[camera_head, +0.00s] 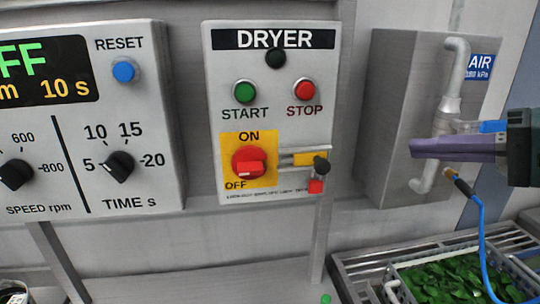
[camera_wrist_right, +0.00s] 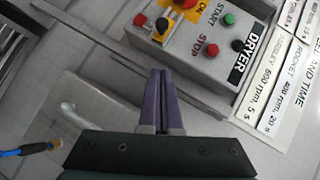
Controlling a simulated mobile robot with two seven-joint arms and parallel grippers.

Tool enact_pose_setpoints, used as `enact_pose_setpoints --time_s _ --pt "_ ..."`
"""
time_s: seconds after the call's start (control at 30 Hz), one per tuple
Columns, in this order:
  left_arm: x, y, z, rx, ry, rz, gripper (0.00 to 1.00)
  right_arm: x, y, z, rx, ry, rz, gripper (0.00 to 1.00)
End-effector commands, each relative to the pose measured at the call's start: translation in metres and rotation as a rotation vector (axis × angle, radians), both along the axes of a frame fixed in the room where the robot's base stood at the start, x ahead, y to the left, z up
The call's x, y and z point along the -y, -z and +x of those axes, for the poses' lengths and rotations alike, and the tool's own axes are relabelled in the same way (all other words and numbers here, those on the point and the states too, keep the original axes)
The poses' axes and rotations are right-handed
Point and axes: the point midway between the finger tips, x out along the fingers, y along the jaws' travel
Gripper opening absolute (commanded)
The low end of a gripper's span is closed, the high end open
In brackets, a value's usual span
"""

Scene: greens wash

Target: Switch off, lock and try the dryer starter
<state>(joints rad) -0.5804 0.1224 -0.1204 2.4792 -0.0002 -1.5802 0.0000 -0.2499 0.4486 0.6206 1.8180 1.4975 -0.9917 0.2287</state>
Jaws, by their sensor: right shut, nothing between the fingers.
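The dryer starter (camera_head: 232,115) is a grey wall box with a green START button (camera_head: 244,92), a red STOP button (camera_head: 304,90) and a dark lamp (camera_head: 276,58). Its red rotary switch (camera_head: 249,163) sits on a yellow plate with ON above and OFF at lower left; its exact setting is hard to read. To its right is a yellow slide with a black knob (camera_head: 321,164) and a small red block (camera_head: 316,186) below. My right gripper (camera_head: 413,148), with purple fingers, is shut and empty, right of the starter. It also shows in the right wrist view (camera_wrist_right: 160,75). My left gripper is out of view.
A grey box with an AIR sign (camera_head: 480,67), a pipe and a blue hose (camera_head: 481,225) lies behind and below my right gripper. A control panel (camera_head: 120,75) with dials stands left. A basket of greens (camera_head: 450,275) is at lower right.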

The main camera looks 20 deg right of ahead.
Motion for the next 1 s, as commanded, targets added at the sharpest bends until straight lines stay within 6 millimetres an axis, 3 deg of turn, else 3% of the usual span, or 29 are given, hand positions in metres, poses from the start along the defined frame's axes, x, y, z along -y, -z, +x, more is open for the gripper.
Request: enact_pose_setpoints --time_s 0.4,0.63,1.0 --pt "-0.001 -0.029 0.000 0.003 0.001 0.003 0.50 -0.036 0.025 0.074 -0.004 -0.004 0.004 0.00" --pt "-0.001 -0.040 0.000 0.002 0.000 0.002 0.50 -0.060 0.039 0.080 -0.003 -0.004 -0.001 0.00" --pt "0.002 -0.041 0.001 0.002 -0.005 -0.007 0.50 -0.064 0.044 0.082 -0.003 -0.004 -0.004 0.00"
